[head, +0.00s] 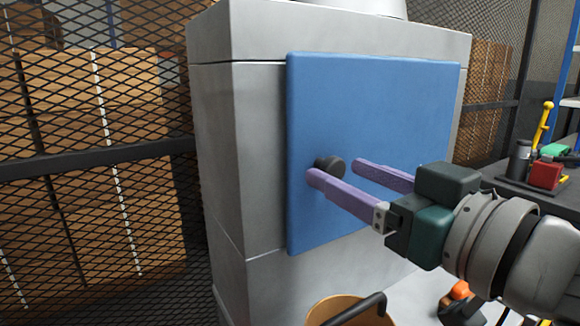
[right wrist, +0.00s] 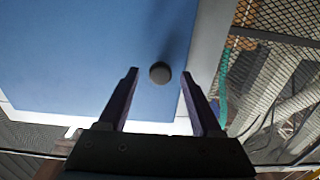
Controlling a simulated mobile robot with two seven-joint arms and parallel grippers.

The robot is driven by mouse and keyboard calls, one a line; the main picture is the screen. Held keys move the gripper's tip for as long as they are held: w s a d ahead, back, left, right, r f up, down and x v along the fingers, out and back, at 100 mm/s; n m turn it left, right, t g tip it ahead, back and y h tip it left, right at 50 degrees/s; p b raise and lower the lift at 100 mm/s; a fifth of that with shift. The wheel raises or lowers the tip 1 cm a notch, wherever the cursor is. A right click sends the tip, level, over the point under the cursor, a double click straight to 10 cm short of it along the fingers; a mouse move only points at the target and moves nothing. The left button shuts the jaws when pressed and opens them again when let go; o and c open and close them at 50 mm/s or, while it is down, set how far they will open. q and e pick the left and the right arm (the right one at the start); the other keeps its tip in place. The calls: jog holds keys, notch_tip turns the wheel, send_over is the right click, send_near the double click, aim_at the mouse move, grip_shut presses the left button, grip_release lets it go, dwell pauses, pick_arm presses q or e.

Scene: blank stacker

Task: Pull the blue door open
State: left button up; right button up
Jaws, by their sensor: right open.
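The blue door (head: 385,110) is a flat panel on the front of a grey cabinet (head: 240,130), and it looks shut. A round black knob (head: 329,166) sticks out near its left edge. My right gripper (head: 335,168) is open, with its two purple fingers pointing at the knob. In the right wrist view, the knob (right wrist: 160,72) lies between the lines of the two fingers, at or just beyond their tips. Whether a finger touches it I cannot tell. The blue door (right wrist: 80,50) fills much of that view. My left gripper is not in view.
A black mesh fence (head: 100,150) with stacked cartons behind it stands at the left. A bench (head: 535,185) with a red box (head: 545,175) and other items is at the right. An orange round object (head: 345,312) with a black handle is below the door.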

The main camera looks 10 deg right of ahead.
jog(key=shift+w+a, duration=0.25)
jog(key=shift+w, duration=0.3)
grip_shut()
dwell(1.1)
